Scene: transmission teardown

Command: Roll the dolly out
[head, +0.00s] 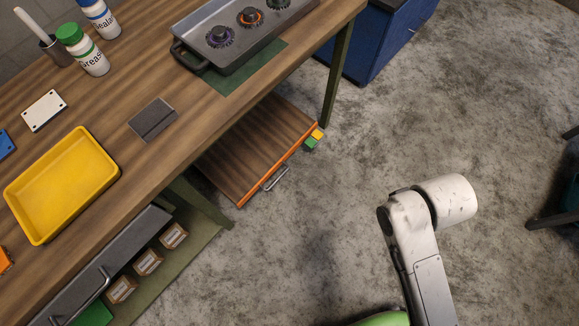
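The dolly (248,155) is a low, flat wooden platform with an orange front edge and a metal handle (275,178) on that edge. It sits near the floor under the workbench, and its front edge shows past the tabletop. Its rear part is hidden by the tabletop. A small green block and a yellow block (317,135) are at its right front corner. My white arm (425,245) stands over the open floor to the right of the dolly, apart from it. My gripper does not show in the head view.
The wooden workbench (130,170) holds a yellow tray (62,185), bottles and a metal tray (238,55) of gears. Green bench legs (337,75) stand beside the dolly. A blue cabinet (370,40) is behind. Grey floor (400,125) in front of the dolly is clear up to my arm.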

